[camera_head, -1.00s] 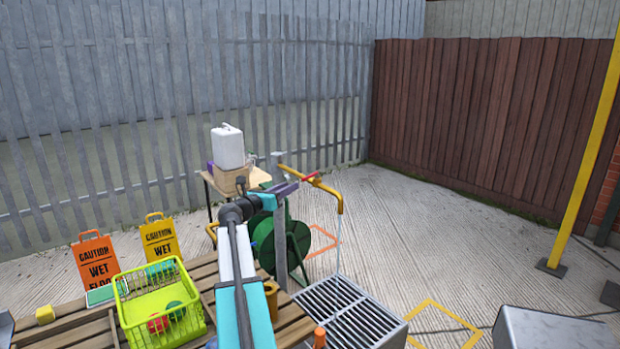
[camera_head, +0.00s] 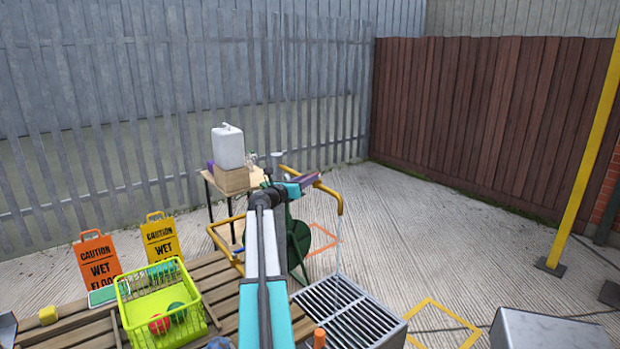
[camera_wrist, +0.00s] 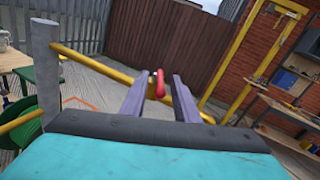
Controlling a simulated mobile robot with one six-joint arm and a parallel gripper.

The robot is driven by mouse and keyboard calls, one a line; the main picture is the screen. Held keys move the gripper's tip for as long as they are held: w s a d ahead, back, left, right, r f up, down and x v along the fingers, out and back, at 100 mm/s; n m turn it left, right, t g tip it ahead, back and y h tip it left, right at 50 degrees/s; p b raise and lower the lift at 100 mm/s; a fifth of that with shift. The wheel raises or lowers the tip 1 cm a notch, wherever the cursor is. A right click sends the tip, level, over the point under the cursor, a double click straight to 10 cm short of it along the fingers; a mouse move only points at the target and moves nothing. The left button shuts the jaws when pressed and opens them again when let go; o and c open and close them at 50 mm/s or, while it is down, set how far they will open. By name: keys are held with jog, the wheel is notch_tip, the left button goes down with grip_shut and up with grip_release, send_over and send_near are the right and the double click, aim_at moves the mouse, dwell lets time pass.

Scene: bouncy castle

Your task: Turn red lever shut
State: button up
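The red lever (camera_wrist: 160,84) sits on a yellow pipe (camera_wrist: 110,72) in the wrist view. It shows in the gap between the two purple fingers of my gripper (camera_wrist: 160,90), which are open. I cannot tell whether either finger touches it. In the head view my gripper (camera_head: 311,180) is at the top of the pipe, and the fingers hide most of the lever. The pipe bends down at its right end (camera_head: 340,200), and a thin pale stream runs from its mouth (camera_head: 337,245).
A metal drain grate (camera_head: 348,310) lies below the pipe. A grey post (camera_wrist: 46,65) and a green hose reel (camera_head: 299,240) stand close to my arm. A pallet table with a lime basket (camera_head: 160,305) is at left. Open concrete lies to the right.

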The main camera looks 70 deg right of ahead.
jog(key=shift+x, duration=0.95)
grip_shut()
